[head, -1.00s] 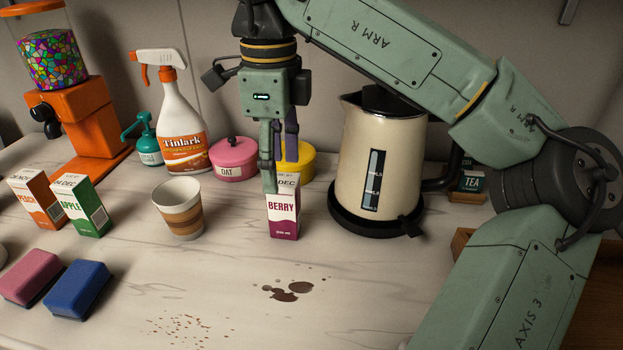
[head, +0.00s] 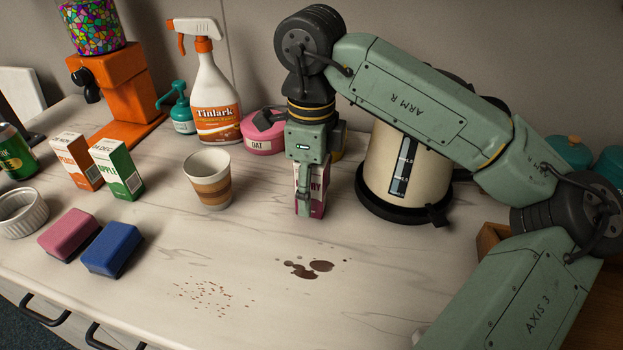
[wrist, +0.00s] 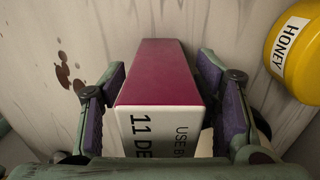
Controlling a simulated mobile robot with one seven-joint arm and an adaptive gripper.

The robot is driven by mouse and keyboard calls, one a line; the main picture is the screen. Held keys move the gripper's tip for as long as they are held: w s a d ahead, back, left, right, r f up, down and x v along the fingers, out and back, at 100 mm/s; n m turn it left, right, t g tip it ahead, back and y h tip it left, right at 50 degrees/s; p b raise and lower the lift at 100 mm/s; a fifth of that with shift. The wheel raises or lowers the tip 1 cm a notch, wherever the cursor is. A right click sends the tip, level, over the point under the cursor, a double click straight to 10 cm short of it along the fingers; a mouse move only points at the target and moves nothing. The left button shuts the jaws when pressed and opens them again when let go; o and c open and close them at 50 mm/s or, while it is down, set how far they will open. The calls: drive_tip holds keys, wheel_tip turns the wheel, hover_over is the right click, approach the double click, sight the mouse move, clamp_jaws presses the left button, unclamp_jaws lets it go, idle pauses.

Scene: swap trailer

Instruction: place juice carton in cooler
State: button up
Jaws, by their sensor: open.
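An apple carton (head: 117,170) and a peach carton (head: 75,160) stand at the left. No cooler can be made out.
A yellow honey tin (wrist: 297,45) is near my gripper. A blue sponge (head: 111,250), a pink sponge (head: 68,234) and brown spill spots (head: 312,270) lie in front.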

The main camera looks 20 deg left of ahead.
drive_tip(key=shift+f, duration=0.3)
drive_tip(key=shift+c, duration=0.4)
clamp_jaws()
